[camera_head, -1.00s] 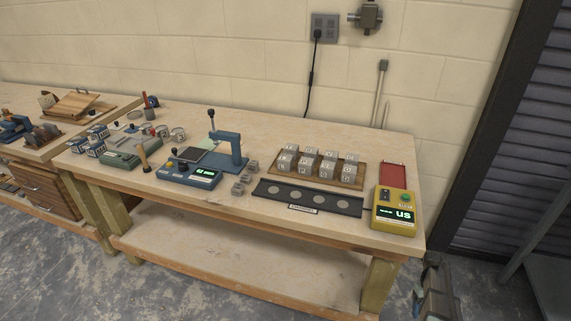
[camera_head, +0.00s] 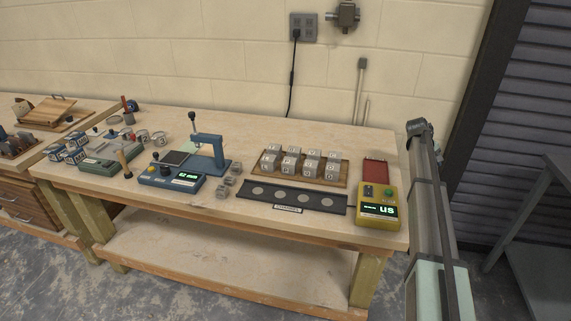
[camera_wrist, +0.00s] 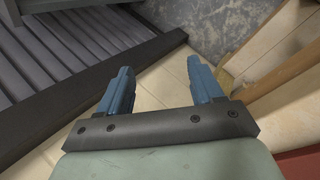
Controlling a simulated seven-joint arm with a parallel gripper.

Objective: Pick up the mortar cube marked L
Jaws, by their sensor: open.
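Grey mortar cubes (camera_head: 291,163) with pale letters stand in two rows on a wooden tray (camera_head: 345,176) in the head view. The letters are too small to read, so I cannot tell which cube is marked L. Several loose grey cubes (camera_head: 229,182) sit beside the blue press. My gripper shows in the wrist view (camera_wrist: 160,70) with two blue fingers apart and nothing between them. No cube is in the wrist view. In the head view my arm rises at the right, beyond the bench's right end, away from the tray.
A dark strip with round discs (camera_head: 298,197) lies in front of the tray. A yellow meter (camera_head: 379,204) with a red pad (camera_head: 375,173) stands right of it. A blue press (camera_head: 207,157) stands to the left. Bare bench top lies behind the tray.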

